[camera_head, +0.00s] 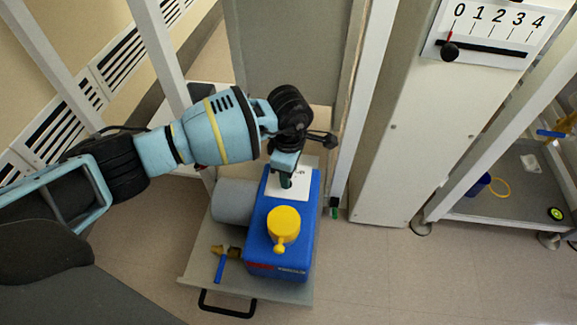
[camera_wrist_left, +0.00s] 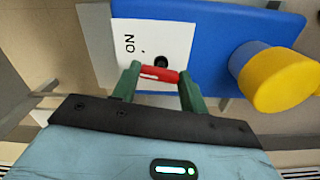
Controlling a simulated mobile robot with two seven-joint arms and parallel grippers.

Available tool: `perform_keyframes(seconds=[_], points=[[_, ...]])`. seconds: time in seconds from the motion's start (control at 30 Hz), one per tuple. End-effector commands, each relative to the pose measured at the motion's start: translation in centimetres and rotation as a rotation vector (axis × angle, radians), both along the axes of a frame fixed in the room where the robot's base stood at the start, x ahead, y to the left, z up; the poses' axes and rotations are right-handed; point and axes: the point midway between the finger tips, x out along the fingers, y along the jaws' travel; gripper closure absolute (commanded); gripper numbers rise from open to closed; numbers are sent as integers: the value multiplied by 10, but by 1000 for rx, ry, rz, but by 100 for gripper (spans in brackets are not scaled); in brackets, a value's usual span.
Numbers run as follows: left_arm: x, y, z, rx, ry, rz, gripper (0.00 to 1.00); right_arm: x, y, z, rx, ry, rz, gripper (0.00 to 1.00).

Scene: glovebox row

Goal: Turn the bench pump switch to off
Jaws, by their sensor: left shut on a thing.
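The bench pump is a blue box (camera_head: 278,245) with a yellow cap (camera_head: 284,224) on top; both also show in the left wrist view. In the head view my left gripper (camera_head: 287,181) reaches down onto the white plate and hides the switch. My right gripper is out of view.
The pump stands on a low grey shelf (camera_head: 195,265) with a grey cylinder (camera_head: 233,201) and a brass valve with a blue lever (camera_head: 220,268) beside it. A white post (camera_head: 362,100) stands to the right. A 0 to 4 scale panel (camera_head: 490,28) is at upper right.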

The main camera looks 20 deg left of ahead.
Motion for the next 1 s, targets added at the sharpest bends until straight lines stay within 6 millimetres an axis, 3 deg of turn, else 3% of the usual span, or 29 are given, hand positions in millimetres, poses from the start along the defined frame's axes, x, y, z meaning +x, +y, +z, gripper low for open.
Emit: perform_keyframes(seconds=[0.3, 0.83, 0.87, 1.0], points=[[1, 0, 2, -1, -1, 142, 79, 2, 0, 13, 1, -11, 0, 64], [1, 0, 0, -1, -1, 172, 79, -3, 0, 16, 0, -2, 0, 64], [1, 0, 0, -1, -1, 172, 55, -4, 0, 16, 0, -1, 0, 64], [1, 0, 0, -1, -1, 172, 37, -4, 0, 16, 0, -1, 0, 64]])
